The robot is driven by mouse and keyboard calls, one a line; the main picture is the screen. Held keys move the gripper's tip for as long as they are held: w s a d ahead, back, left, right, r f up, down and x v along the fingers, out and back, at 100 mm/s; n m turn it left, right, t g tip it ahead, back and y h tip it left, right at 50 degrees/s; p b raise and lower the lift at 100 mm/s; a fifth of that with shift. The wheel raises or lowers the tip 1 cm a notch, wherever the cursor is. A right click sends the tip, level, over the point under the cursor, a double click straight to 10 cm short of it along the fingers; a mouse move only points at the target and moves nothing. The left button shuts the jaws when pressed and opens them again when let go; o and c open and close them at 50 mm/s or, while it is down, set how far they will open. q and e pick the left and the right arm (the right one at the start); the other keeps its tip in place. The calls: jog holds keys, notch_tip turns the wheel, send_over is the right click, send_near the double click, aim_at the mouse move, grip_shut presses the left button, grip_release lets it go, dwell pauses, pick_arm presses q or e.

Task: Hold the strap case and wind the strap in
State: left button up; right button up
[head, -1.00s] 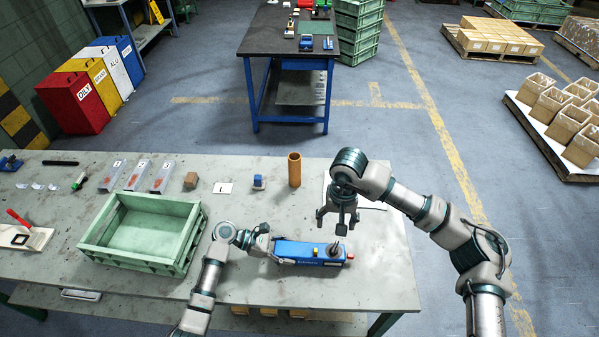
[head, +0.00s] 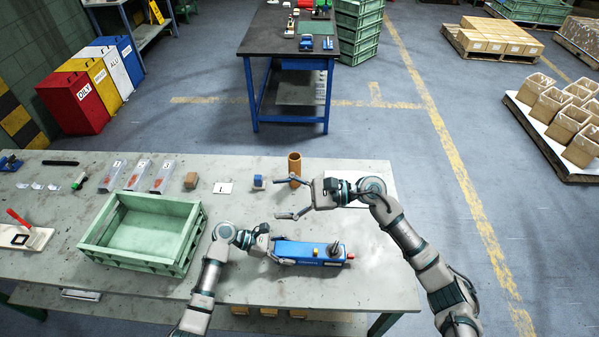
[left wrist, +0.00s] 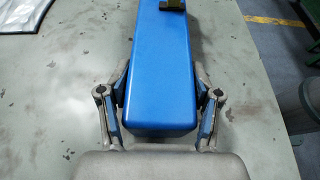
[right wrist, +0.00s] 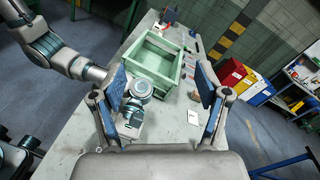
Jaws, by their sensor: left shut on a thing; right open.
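The strap case is a long blue box (head: 308,252) lying on the grey bench, with a dark knob or crank and a red piece at its right end. My left gripper (head: 277,251) is shut on its left end; in the left wrist view the fingers press both sides of the blue case (left wrist: 164,65). My right gripper (head: 281,198) is open and empty, pointing left above the bench behind the case. Its spread fingers (right wrist: 165,92) also show in the right wrist view. I cannot make out a strap.
A green crate (head: 150,263) stands left of the left gripper. A brown cylinder (head: 294,166) stands just behind the right gripper in the picture. A blue block (head: 258,181), a white card (head: 223,188) and a brown block (head: 191,180) line the bench's back. The front right is clear.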

jog(key=w+d+r+m+t+y, duration=0.3)
jog(key=w+d+m+t, duration=0.1)
jog(key=m, duration=0.3)
jog(key=shift+w+r+y, duration=0.25)
jog(key=shift+y, duration=0.15)
jog(key=m+t+h, duration=0.3)
jog(key=m+h, duration=0.2)
jog(key=h, duration=0.4)
send_near(336, 247)
jog(key=x, duration=1)
jog(key=shift+w+a+f, duration=0.1)
jog(key=c, duration=1.2)
jog(key=shift+t, duration=0.3)
